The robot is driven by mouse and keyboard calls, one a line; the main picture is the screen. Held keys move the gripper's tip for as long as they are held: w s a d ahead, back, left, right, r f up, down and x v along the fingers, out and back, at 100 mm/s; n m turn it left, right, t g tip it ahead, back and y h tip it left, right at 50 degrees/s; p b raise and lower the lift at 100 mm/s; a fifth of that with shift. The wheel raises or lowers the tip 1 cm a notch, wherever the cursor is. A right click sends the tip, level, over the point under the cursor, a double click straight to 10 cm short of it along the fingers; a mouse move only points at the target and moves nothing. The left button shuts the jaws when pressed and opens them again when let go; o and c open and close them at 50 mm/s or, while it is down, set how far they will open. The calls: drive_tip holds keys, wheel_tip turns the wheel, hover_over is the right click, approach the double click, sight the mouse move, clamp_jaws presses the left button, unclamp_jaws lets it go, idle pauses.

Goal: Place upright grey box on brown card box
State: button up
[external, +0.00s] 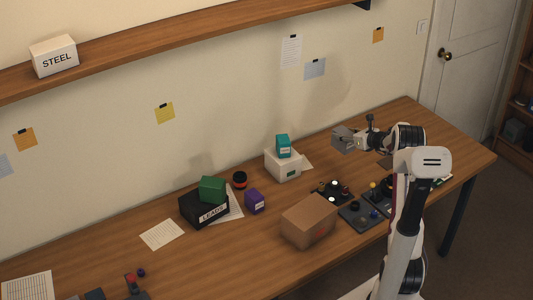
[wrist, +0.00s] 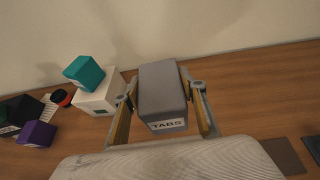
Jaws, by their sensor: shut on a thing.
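The grey box (external: 343,140) is held in my gripper (external: 356,141) near the wall, at the right of the white box. In the wrist view the grey box (wrist: 162,92) sits between the two fingers of my gripper (wrist: 160,108), with a "TABS" label on its near end. I cannot tell whether it touches the table. The brown card box (external: 309,221) stands near the table's front edge, left of my arm, with a bare top. It does not show in the wrist view.
A white box (external: 283,166) carries a teal box (external: 283,146). A black "LEADS" box (external: 203,210) carries a green box (external: 212,189), with a purple box (external: 254,201) nearby. Dark control panels (external: 361,217) lie right of the brown card box. The table's left-middle is mostly clear.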

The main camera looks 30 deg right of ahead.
sight(342, 145)
drive_tip(key=shift+w+d+f, duration=0.3)
drive_tip(key=shift+w+f, duration=0.3)
drive_tip(key=shift+f, duration=0.3)
drive_tip(key=shift+f, duration=2.5)
drive_tip(key=shift+f, duration=2.25)
drive_tip(key=shift+f, duration=0.15)
drive_tip(key=o, duration=1.2)
drive_tip(key=shift+f, duration=0.1)
drive_tip(key=shift+o, duration=0.2)
drive_tip(key=shift+s, duration=0.1)
